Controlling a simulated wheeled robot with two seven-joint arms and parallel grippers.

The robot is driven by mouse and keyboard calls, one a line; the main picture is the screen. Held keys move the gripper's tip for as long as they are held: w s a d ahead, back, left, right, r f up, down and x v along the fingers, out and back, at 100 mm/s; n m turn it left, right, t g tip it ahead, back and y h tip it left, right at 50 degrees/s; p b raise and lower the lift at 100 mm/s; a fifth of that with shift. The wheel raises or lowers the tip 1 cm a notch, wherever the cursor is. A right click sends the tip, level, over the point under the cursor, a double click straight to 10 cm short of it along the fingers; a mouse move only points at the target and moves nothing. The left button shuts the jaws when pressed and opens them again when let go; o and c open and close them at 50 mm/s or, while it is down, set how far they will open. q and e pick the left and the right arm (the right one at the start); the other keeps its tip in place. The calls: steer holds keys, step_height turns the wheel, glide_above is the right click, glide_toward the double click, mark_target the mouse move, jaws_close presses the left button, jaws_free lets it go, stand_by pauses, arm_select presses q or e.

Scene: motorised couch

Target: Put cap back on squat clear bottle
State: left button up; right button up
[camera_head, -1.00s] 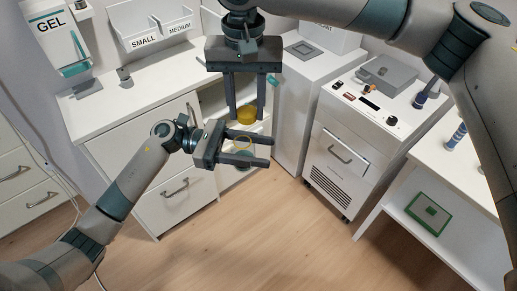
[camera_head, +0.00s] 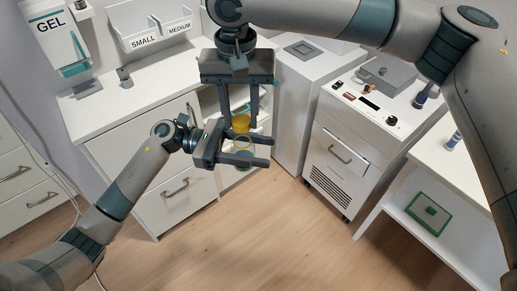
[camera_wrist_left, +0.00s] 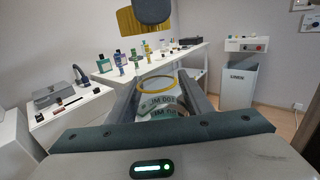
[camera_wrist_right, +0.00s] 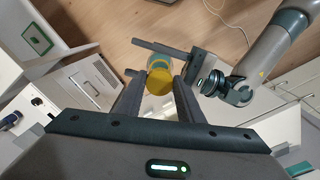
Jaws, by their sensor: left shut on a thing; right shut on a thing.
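The squat clear bottle (camera_wrist_left: 160,104), with a label and a yellow ring at its neck, is upright in my left gripper (camera_head: 262,150), which is shut on it. In the head view the yellow ring (camera_head: 243,142) shows between the fingers; much of the body is hidden. My right gripper (camera_head: 240,127), pointing down, is shut on the yellow cap (camera_head: 241,121). The cap is just above the bottle mouth with a small gap; in the left wrist view the cap (camera_wrist_left: 141,21) is above the ring. In the right wrist view the cap (camera_wrist_right: 159,82) covers part of the bottle.
Both grippers are in the air in front of a white cabinet (camera_head: 160,165) with drawers. A white machine on casters (camera_head: 345,140) and a side table (camera_head: 440,160) stand to the right. A gel dispenser (camera_head: 60,45) is at back left. The wooden floor below is clear.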

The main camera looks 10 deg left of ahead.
mark_target(241, 122)
steer(key=shift+f, duration=0.7)
steer(key=shift+f, duration=0.1)
stand_by(0.5)
steer(key=shift+f, duration=0.8)
steer(key=shift+f, duration=0.5)
stand_by(0.5)
